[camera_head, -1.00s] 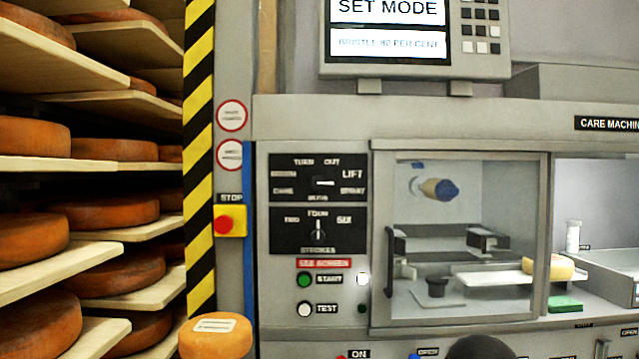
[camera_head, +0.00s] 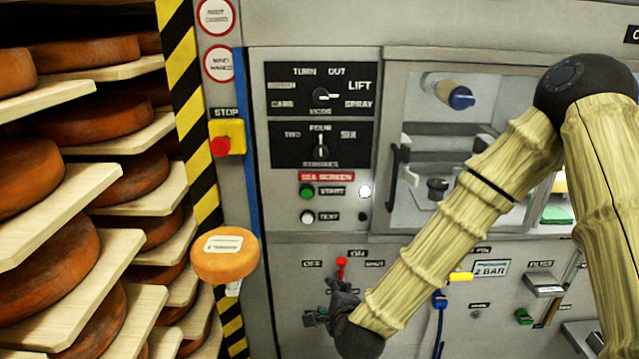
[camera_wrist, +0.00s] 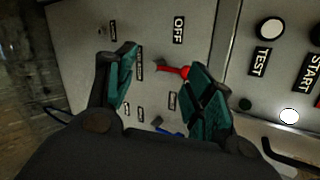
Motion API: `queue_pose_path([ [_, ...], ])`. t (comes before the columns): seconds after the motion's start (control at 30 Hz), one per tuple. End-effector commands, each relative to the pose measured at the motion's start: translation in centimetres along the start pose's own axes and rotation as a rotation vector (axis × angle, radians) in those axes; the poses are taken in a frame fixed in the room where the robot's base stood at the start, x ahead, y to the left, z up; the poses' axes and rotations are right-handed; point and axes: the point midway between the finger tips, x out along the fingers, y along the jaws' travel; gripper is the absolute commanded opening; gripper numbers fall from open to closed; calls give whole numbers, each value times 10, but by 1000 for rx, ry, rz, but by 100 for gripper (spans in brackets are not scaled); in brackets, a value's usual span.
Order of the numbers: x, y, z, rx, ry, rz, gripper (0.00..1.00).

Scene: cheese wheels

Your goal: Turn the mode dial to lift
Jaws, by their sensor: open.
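The mode dial (camera_head: 320,95) is a round black knob on a black plate, upper middle of the head view. Its white mark points right, roughly between the LIFT and SPRAY labels; I cannot tell exactly which. My gripper (camera_head: 322,310) is below the dial, in front of the lower panel near a red lever (camera_head: 341,266). In the wrist view my gripper (camera_wrist: 160,72) is open, its two green-black fingers apart and nothing held. The red lever (camera_wrist: 174,70) shows between the fingers, beside an OFF label. The dial is not in the wrist view.
Below the mode dial are the strokes dial (camera_head: 320,151), the green START button (camera_head: 306,191) and the white TEST button (camera_head: 307,217). A red stop button (camera_head: 221,146) sits left. A labelled cheese wheel (camera_head: 225,265) is at lower left, before shelves of cheeses. A glass door (camera_head: 398,200) stands right.

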Motion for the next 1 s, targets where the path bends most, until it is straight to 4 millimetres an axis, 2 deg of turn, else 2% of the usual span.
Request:
queue_pose_path([
  [0.03,-16,-55,25,108,-15,-68,53],
  [0.2,-63,-194,88,505,-94,-268,53],
  [0.3,-97,-264,117,712,-159,-361,53],
  [0.4,-127,-315,138,878,-221,-426,53],
  [0.5,-150,-351,151,997,-270,-470,53],
  [0.6,-163,-370,158,1064,-301,-495,53],
  [0.67,-166,-376,160,1085,-310,-501,53],
  [0.77,-164,-381,161,1096,-314,-504,53],
  [1.0,-136,-400,162,1093,-312,-504,53],
])
